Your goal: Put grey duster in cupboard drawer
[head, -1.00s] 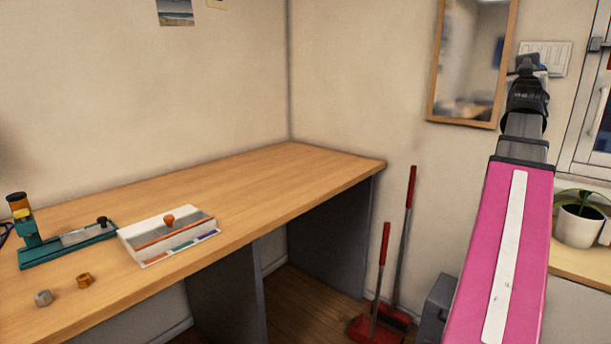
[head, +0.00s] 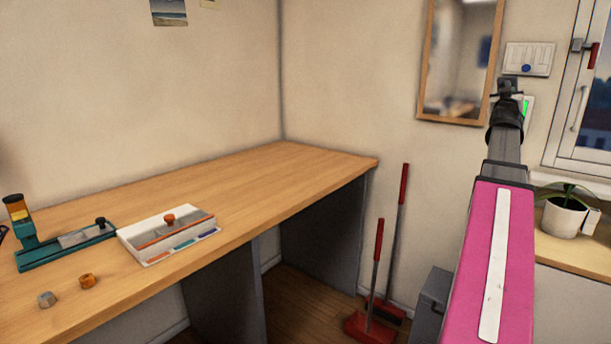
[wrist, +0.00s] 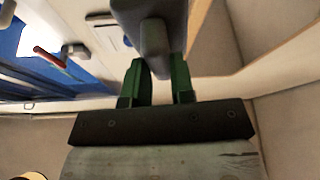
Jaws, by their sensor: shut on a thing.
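My gripper (wrist: 158,82) shows its two green fingers in the wrist view, shut on a dark grey block with a raised grip, which looks like the grey duster (wrist: 152,45). The fingers stand on either side of the grip, and the top of the block is cut off by the picture edge. In the head view my pink arm reaches up at the right and the gripper (head: 508,88) is small at its far end, in front of the wall. The duster cannot be made out clearly there. No cupboard drawer can be clearly identified in either view.
A wooden desk (head: 240,190) at left holds a teal fixture (head: 70,245), a white tray with an orange knob (head: 168,235) and two small nuts. A red broom and dustpan (head: 375,325) stand below. A mirror (head: 460,60), window and potted plant (head: 565,215) are at right.

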